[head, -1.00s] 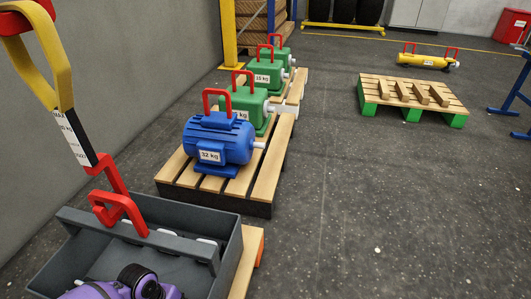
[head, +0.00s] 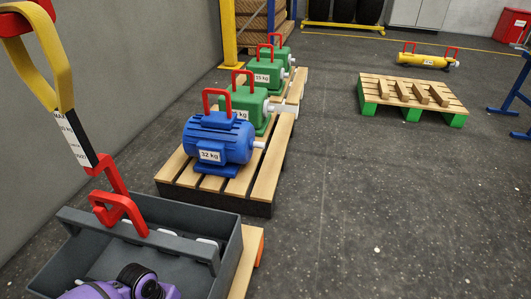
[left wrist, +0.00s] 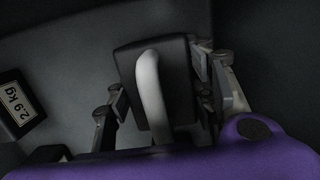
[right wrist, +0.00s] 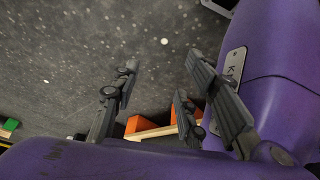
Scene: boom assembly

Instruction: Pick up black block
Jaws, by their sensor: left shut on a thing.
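A black block (left wrist: 128,68) with a pale handle (left wrist: 151,88) is in the left wrist view. My left gripper (left wrist: 160,98) is shut on it, with a finger on either side. Another dark block (left wrist: 16,108) with a 2.9 kg label is at the left edge of that view. In the head view, my purple left arm reaches into the grey crate (head: 225,240), and its fingers are hidden. White-topped parts (head: 207,240) show inside the crate. My right gripper (right wrist: 165,78) is open and empty above the floor in the right wrist view.
A red hook (head: 118,205) on a yellow strap (head: 55,80) hangs at the crate's handle bar. Another pallet (head: 412,97) is at right. The middle floor is clear.

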